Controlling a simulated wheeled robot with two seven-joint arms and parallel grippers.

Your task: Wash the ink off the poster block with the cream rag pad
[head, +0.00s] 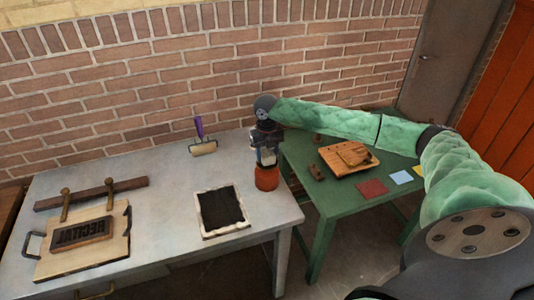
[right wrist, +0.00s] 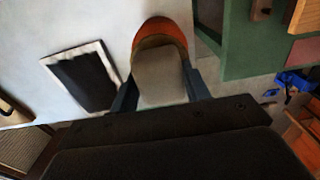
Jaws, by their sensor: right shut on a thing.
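The poster block (head: 82,232), with raised mirrored dark letters, lies on a light wooden board (head: 112,250) at the left of the grey table. My right gripper (head: 267,160) is at the table's right edge, pointing down over an orange-red pot (head: 266,180). In the right wrist view its fingers (right wrist: 160,88) are shut on the cream rag pad (right wrist: 160,75), and the pot (right wrist: 165,30) shows just beyond the pad. I cannot tell whether the pad touches the pot. The pad is mostly hidden by the gripper in the head view. My left gripper is out of view.
A black ink slab with a pale frame (head: 203,222) lies between pot and board. A dark bar (head: 120,187) lies behind the block. A green table (head: 318,215) at the right holds a wooden block (head: 347,158) and coloured cards.

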